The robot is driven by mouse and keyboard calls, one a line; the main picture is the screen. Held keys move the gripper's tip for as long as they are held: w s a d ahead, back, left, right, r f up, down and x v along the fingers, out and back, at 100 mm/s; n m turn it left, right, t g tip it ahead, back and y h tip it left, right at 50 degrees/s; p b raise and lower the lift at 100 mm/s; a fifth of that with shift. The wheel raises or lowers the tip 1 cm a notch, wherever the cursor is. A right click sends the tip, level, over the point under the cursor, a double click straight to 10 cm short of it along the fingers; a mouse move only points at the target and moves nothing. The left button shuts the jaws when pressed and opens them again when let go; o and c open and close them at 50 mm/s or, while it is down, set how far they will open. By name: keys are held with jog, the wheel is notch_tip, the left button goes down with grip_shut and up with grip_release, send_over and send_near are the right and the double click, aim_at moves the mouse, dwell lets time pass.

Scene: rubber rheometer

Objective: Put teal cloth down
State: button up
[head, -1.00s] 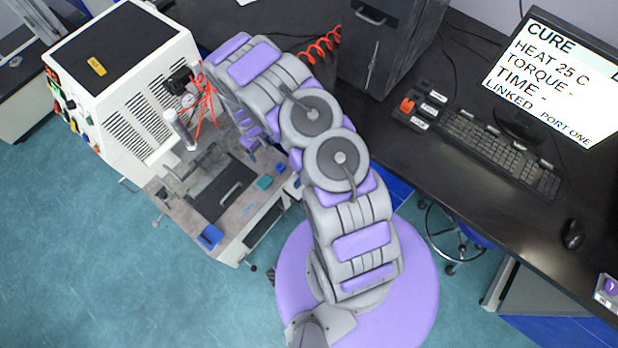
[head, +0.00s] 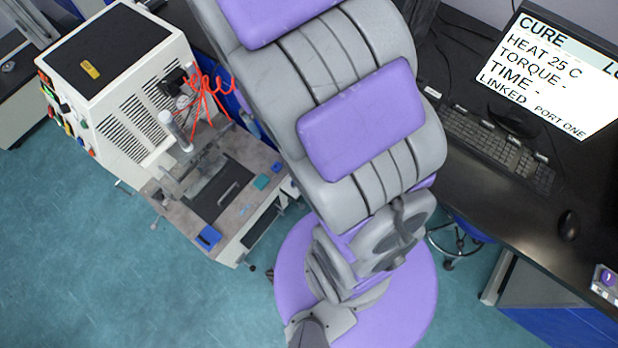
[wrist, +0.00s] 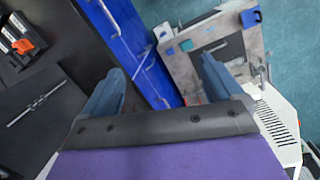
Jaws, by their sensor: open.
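The teal cloth (head: 262,182) is a small folded-looking patch lying on the grey front shelf of the white machine, near the shelf's right edge. It also shows in the wrist view as a small teal patch (wrist: 187,45), ahead of my gripper. My gripper (wrist: 160,82) is open, with its two blue-grey fingers wide apart and nothing between them. It is apart from the cloth. In the head view my gripper is hidden behind my own arm.
The shelf (head: 232,222) also carries a blue item (head: 208,237), a dark plate with a handle (head: 226,193) and a small blue piece (head: 277,167). The white machine (head: 125,85) has red coiled tubing (head: 205,95). A black desk with keyboard (head: 495,148) and monitor (head: 548,75) is at right.

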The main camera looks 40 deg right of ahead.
jog(key=s+a+r, duration=0.1)
jog(key=s+r, duration=0.2)
jog(key=s, duration=0.4)
jog(key=s+a+r, duration=0.2)
jog(key=s+r, duration=0.1)
jog(key=s, duration=0.4)
jog(key=s+a+r+y, duration=0.1)
jog(key=s+r, duration=0.2)
jog(key=s, duration=0.4)
jog(key=shift+s+a+g, duration=0.15)
jog(key=shift+a+g, duration=0.15)
jog(key=shift+a, duration=0.05)
